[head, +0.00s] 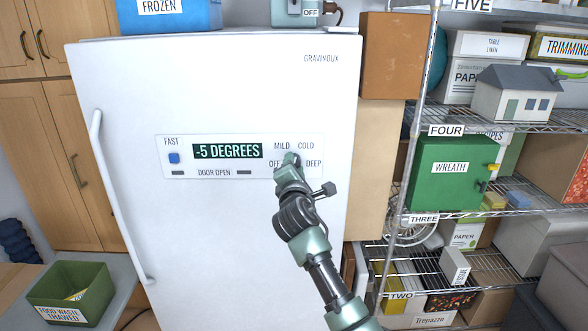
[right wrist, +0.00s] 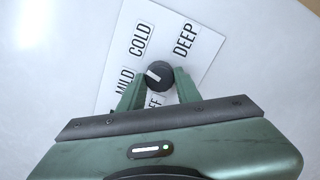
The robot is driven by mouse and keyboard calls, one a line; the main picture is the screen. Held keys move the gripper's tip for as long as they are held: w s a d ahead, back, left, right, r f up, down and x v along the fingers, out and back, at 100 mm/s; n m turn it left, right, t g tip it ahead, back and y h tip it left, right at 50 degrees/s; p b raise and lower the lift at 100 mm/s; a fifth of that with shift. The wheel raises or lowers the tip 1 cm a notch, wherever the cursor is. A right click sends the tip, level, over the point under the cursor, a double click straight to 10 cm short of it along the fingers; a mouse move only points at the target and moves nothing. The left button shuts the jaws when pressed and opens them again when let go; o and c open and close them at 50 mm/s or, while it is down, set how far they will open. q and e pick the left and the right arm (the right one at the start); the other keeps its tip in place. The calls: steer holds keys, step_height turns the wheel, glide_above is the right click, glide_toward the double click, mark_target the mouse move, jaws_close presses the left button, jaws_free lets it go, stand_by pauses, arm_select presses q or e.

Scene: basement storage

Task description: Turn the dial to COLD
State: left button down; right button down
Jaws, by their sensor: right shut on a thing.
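The white freezer (head: 220,240) stands upright with a control panel (head: 183,143) on its front. The panel display (head: 227,151) reads -5 DEGREES. The dial has MILD, COLD, OFF and DEEP printed around it. In the head view my right gripper (head: 291,160) is at the dial and mostly hides it. In the right wrist view the dial (right wrist: 162,75) is a round black knob between the two green fingers, and the right gripper (right wrist: 160,88) is shut on it. Its white mark lies on the side toward MILD. OFF is partly hidden by the gripper. My left gripper is not in view.
A green food waste bin (head: 70,290) stands at the lower left. A blue box (head: 170,18) labelled FROZEN and a small device marked OFF are on top of the freezer. A wire shelf (head: 500,213) with several boxes is on the right, close to my right arm.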

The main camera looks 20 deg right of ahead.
steer(key=shift+m+b, duration=0.6)
steer(key=shift+m, duration=1.5)
steer(key=c, duration=1)
jaws_free()
steer(key=b+v, duration=0.2)
steer(key=v, duration=0.5)
steer(key=shift+s, duration=0.4)
